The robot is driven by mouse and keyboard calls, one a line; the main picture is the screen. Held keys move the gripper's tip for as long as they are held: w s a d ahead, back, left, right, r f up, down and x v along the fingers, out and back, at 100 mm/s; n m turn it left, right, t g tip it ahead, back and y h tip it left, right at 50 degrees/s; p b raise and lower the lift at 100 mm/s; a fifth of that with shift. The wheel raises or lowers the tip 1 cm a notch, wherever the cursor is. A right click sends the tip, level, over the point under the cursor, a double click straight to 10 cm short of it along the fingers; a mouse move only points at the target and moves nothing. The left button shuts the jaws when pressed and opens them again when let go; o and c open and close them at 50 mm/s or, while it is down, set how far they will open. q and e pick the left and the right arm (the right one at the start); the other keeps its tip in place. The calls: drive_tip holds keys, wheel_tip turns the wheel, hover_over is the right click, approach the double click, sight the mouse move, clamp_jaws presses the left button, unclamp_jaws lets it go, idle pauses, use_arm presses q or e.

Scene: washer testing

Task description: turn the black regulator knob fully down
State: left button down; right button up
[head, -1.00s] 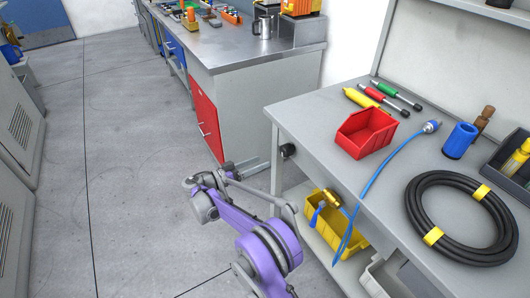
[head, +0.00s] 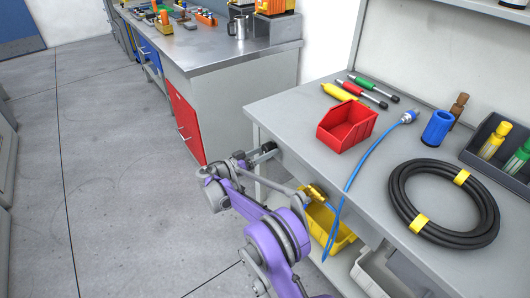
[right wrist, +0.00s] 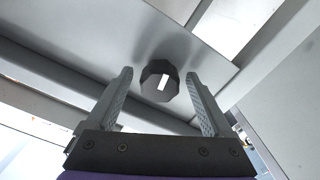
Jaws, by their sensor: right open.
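The black regulator knob (head: 269,147) sits on the left end of the grey workbench, just under the top. In the right wrist view the knob (right wrist: 156,94) is dark and many-sided, with a white mark that stands nearly upright in the picture. My right gripper (head: 262,156) is at the knob in the head view. In the right wrist view the right gripper (right wrist: 159,76) is open, with one finger on each side of the knob and a visible gap to both. My left gripper is not in view.
The workbench edge (head: 300,172) runs close beside my right arm. A brass fitting (head: 315,191) with a blue hose hangs near the arm, above a yellow bin (head: 342,241). A red bin (head: 340,138) and a black coiled hose (head: 398,200) lie on top. The floor at left is clear.

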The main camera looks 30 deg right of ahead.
clamp_jaws()
idle(0.3)
drive_tip(key=shift+n, duration=0.3)
drive_tip(key=n, duration=0.3)
drive_tip(key=shift+n, duration=0.3)
drive_tip(key=n, duration=0.3)
drive_tip(key=shift+n+b, duration=0.3)
drive_tip(key=shift+b, duration=0.05)
drive_tip(key=n, duration=0.3)
drive_tip(key=shift+s+r+n, duration=0.1)
drive_tip(key=shift+n, duration=2.3)
